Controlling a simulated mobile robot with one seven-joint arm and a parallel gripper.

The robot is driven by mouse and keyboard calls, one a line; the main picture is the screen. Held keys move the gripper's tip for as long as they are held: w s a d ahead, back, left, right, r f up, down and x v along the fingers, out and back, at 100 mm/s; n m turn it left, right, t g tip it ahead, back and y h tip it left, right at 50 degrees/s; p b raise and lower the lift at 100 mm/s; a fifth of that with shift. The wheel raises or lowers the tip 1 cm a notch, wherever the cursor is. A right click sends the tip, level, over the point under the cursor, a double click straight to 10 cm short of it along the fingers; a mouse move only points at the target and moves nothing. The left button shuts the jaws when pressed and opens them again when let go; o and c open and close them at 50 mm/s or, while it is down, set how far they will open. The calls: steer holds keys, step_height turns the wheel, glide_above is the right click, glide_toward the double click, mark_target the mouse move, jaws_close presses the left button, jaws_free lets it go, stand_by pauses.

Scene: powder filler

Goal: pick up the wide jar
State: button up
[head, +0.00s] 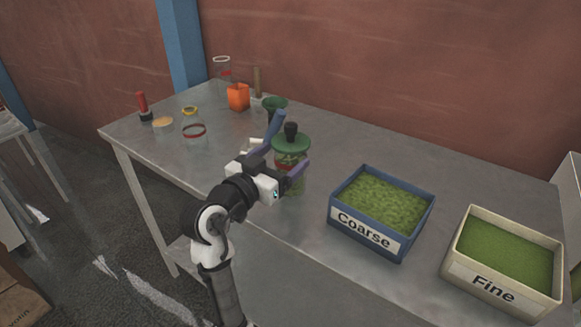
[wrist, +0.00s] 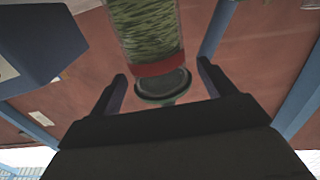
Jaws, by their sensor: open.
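A clear jar with green contents and a red band (head: 290,166) stands on the table, with a green disc and dark knob on top. In the wrist view the green-filled jar (wrist: 145,30) lies ahead of and between my fingers. My gripper (head: 288,148) is open, with one finger on each side of the jar's upper part; I cannot tell whether they touch it. The fingers also show in the wrist view (wrist: 162,75). A low, wide, clear jar with a red rim (head: 194,133) stands to the left, apart from my gripper. I cannot tell which is the wide jar.
The blue Coarse tray (head: 363,235) and cream Fine tray (head: 492,288) stand to the right. An orange cup (head: 238,97), green funnel (head: 273,104), tall clear jar (head: 222,70) and red-handled tool (head: 143,105) stand farther left. The table's back right is clear.

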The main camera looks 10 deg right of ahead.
steer(key=shift+w+d+r+p, duration=0.2)
steer(key=shift+w+d+p, duration=0.05)
steer(key=shift+w+d, duration=0.25)
steer(key=shift+w+d+r+p, duration=0.2)
steer(key=shift+w+d, duration=0.2)
steer(key=shift+d, duration=0.2)
steer(key=shift+w+d+f, duration=0.2)
steer(key=shift+w+d, duration=0.15)
steer(key=shift+w, duration=0.05)
steer(key=c, duration=1)
steer(key=shift+c, duration=0.2)
steer(key=shift+r, duration=0.1)
step_height(320, 180, up, 30)
steer(key=p, duration=0.7)
